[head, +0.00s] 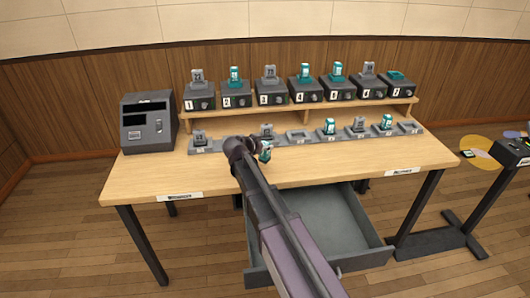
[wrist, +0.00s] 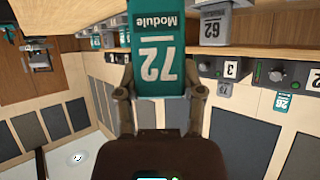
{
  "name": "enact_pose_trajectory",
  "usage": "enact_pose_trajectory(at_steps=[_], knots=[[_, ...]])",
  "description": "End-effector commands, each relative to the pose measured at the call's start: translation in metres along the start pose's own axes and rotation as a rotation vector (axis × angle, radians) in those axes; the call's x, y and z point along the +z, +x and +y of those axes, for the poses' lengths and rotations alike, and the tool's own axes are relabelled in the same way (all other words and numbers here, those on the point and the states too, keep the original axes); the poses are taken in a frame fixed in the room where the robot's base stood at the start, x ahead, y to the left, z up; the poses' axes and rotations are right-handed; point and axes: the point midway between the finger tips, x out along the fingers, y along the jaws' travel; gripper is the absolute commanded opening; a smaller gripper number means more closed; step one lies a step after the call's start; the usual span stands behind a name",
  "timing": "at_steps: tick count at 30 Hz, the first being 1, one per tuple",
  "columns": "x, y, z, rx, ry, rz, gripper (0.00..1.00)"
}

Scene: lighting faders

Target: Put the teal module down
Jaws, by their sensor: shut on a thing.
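My gripper (wrist: 157,100) is shut on the teal module (wrist: 158,72), which reads "Module" and "72" upside down in the wrist view. In the head view my gripper (head: 258,150) is above the front part of the wooden desk, and the teal module (head: 265,152) shows as a small teal and white piece at its tip. The module appears apart from the desk top, in front of the row of low grey holders. My arm hides part of that row.
Grey holders line the desk (head: 350,165); one empty holder (head: 299,136) is near the middle. Numbered boxes with grey or teal modules stand on a raised shelf (head: 300,108). A dark machine (head: 148,122) stands left. An open drawer (head: 335,215) sticks out below.

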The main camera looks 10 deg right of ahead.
Motion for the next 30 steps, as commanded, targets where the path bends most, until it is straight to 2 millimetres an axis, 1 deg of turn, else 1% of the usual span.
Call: enact_pose_trajectory(at_steps=[3, 4, 9, 15, 30], knots=[[-0.003, 0.01, -0.009, 0.001, 0.0, 0.0, 0.01], [0.003, 0.011, -0.007, 0.0, 0.0, 0.0, 0.01], [0.017, 0.018, -0.006, 0.0, 0.0, 0.0, 0.01], [0.027, 0.023, -0.006, 0.0, 0.0, 0.0, 0.01], [0.029, 0.025, -0.006, 0.001, 0.0, 0.0, 0.01]])
